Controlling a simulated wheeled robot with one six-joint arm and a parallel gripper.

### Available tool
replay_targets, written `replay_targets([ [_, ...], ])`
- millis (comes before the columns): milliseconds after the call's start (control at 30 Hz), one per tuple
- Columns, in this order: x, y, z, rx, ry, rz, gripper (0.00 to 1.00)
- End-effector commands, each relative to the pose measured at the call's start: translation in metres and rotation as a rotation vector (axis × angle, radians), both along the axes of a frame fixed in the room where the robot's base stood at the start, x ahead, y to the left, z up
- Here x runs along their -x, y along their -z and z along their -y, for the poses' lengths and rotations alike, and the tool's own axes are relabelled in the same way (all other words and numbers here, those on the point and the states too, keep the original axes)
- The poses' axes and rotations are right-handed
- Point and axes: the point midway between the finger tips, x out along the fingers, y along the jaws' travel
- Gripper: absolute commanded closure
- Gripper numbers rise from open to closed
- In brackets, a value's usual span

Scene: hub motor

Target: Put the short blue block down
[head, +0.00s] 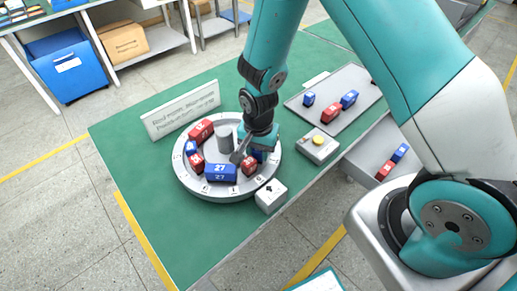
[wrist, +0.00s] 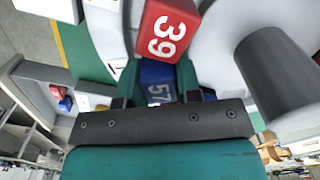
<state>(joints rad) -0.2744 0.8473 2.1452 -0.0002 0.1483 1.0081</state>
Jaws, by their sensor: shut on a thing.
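My gripper (head: 255,150) is low over the right side of the round grey hub tray (head: 216,191). In the wrist view my gripper (wrist: 158,88) is shut on a short blue block (wrist: 157,80) marked 57. In the head view this blue block (head: 260,156) is partly hidden by the gripper. A red block marked 39 (wrist: 167,30) lies close beside it in the wrist view. I cannot tell whether the held block touches the tray.
The tray also bears a long blue block marked 27 (head: 221,173), other red and blue blocks and a grey centre post (head: 223,136). A white box (head: 271,196) and a box with a yellow button (head: 318,146) stand nearby. A grey tray (head: 345,85) with blocks lies at the right.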

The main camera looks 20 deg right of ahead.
Motion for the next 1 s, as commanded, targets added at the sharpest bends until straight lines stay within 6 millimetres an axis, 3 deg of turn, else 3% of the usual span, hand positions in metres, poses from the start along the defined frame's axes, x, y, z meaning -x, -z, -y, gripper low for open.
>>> replay_targets([
  [333, 0.0, 0.004, 0.0, 0.0, 0.0, 0.0, 0.95],
  [367, 0.0, 0.004, 0.0, 0.0, 0.0, 0.0, 0.66],
  [467, 0.0, 0.003, 0.0, -0.001, 0.0, 0.001, 0.45],
  [767, -0.001, -0.007, 0.0, -0.002, 0.0, 0.004, 0.43],
  [1000, -0.001, -0.051, 0.0, -0.003, 0.0, 0.008, 0.43],
])
